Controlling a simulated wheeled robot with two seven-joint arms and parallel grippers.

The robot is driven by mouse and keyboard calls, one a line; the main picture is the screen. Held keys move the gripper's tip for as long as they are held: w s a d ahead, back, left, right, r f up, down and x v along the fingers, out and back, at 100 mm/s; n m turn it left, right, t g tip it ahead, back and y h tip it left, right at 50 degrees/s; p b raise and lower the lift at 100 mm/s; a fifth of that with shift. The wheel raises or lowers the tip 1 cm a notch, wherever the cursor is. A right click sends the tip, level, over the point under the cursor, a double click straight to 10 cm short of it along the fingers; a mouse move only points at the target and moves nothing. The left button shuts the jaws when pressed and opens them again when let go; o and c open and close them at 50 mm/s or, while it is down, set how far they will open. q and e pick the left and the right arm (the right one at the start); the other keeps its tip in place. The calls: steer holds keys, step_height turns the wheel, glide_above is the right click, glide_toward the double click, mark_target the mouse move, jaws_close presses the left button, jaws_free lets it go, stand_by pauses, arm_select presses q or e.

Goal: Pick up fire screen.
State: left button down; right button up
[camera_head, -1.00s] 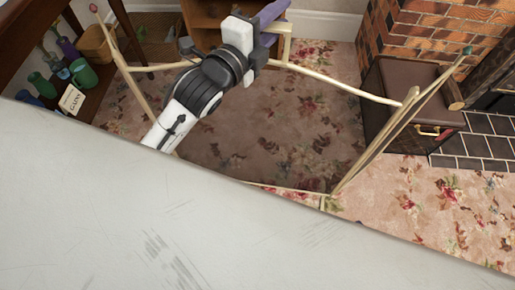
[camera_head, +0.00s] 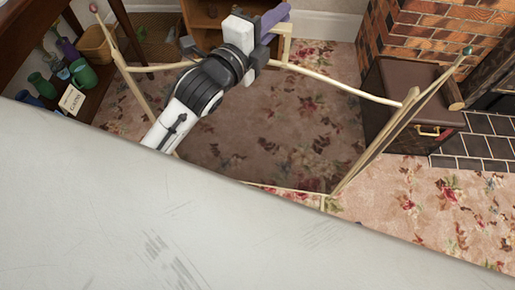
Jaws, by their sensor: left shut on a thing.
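The fire screen (camera_head: 335,88) is a folding screen with pale gold rails and posts. See-through dark mesh lies between them, and the floor carpet shows through. Its two side panels angle toward the camera, with small red and green knobs on their outer tops. My left gripper (camera_head: 274,52) is at the top middle of the screen, shut on the pale upright piece above its top rail. My left arm crosses in front of the screen and hides part of it. My right gripper is out of view.
A brown chest (camera_head: 392,82) stands right of the screen, close to the brick fireplace (camera_head: 440,35). At left, a dark table (camera_head: 30,30) stands near green bottles (camera_head: 83,73) and a wicker basket (camera_head: 97,42). A large pale surface hides the lower view.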

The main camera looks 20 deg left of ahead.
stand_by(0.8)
arm_select(q)
step_height(320, 180, up, 11)
steer(key=p, duration=0.3)
stand_by(0.5)
steer(key=shift+f, duration=0.15)
